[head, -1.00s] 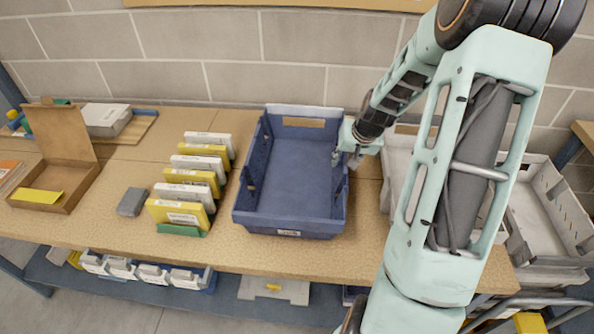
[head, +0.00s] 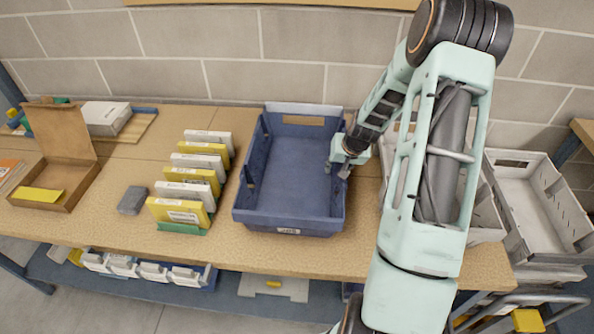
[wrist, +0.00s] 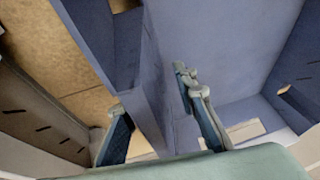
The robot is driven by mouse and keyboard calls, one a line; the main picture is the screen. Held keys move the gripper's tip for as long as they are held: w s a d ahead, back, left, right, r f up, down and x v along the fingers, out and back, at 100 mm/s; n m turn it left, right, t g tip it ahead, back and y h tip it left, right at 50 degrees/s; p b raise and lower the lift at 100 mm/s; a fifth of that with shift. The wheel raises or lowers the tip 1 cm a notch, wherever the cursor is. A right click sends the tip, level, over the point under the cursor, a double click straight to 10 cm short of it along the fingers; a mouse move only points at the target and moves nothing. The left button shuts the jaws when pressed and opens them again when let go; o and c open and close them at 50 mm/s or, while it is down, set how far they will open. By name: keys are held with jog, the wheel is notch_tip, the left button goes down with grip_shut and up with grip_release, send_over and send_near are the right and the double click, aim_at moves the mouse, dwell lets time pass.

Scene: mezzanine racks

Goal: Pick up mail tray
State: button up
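The mail tray appears to be the blue open tray (head: 290,227), which sits empty on the wooden bench in the head view. It has cut-out handle holes and a small label on its front. My gripper (head: 341,168) is at the tray's right side wall. In the wrist view, the tray wall (wrist: 152,75) runs between the two fingers of my gripper (wrist: 152,95). One finger is outside the tray and the other is over its inside. The fingers are apart, with gaps to the wall, so the gripper looks open. Contact with the wall cannot be told.
A row of yellow and white boxes (head: 190,190) stands close left of the tray. A small grey block (head: 132,200) and an open cardboard box (head: 75,196) lie further left. Grey trays (head: 540,160) stand at the right. A block wall (head: 290,80) is behind the bench.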

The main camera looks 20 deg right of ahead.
grip_shut()
jog(key=shift+d+r, duration=0.1)
dwell(0.5)
